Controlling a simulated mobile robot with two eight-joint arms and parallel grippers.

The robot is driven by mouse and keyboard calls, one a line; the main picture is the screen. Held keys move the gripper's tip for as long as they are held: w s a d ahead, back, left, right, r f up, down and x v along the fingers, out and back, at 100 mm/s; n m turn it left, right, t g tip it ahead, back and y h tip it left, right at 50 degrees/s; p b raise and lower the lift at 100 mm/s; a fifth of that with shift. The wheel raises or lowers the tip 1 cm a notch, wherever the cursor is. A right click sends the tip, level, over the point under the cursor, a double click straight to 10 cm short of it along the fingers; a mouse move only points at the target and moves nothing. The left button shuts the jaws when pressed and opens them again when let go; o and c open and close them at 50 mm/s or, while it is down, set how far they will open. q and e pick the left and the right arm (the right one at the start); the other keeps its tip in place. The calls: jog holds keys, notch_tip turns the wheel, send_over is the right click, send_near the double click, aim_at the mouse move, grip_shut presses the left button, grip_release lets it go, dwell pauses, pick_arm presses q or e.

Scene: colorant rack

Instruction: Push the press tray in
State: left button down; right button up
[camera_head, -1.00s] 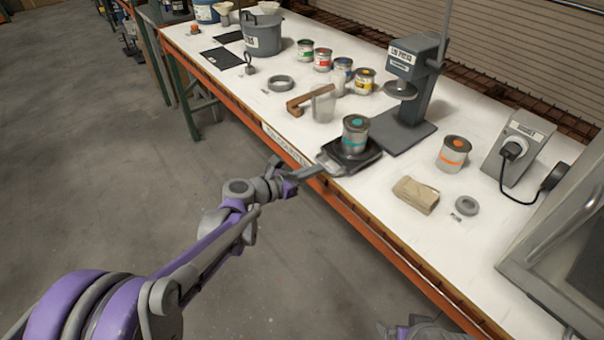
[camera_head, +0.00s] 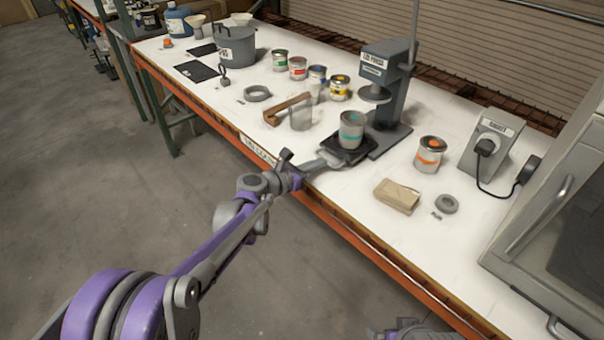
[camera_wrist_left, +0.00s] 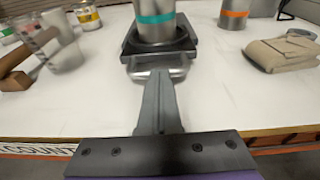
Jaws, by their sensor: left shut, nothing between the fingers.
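The black press tray (camera_head: 362,153) lies on the white bench in front of the grey can press (camera_head: 388,75), its back part at the press base. A can with a teal band (camera_head: 351,131) stands upright on the tray. My left gripper (camera_head: 322,164) is shut and empty at the tray's front handle. In the left wrist view the closed fingers (camera_wrist_left: 158,78) point at the handle (camera_wrist_left: 170,69) and seem to meet it; exact contact is hard to tell. The tray (camera_wrist_left: 190,50) and the can's lower part (camera_wrist_left: 157,22) show beyond. My right gripper's fingers are not visible.
An orange-banded can (camera_head: 429,155), a tan block (camera_head: 397,196) and a grey ring (camera_head: 447,204) are right of the tray. A clear cup (camera_head: 301,117) and a brown wooden piece (camera_head: 287,109) are left. The orange bench edge (camera_head: 335,217) runs below my left arm.

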aim_at(339, 149)
pick_arm(q)
jog(key=x, duration=0.3)
jog(key=r+x, duration=0.1)
jog(key=x, duration=0.4)
jog(key=shift+w+d+r, duration=0.25)
jog(key=shift+d+r, duration=0.1)
jog(key=shift+d, duration=0.1)
jog(key=shift+w+d, duration=0.1)
jog(key=shift+w, duration=0.05)
jog(key=shift+r, duration=0.1)
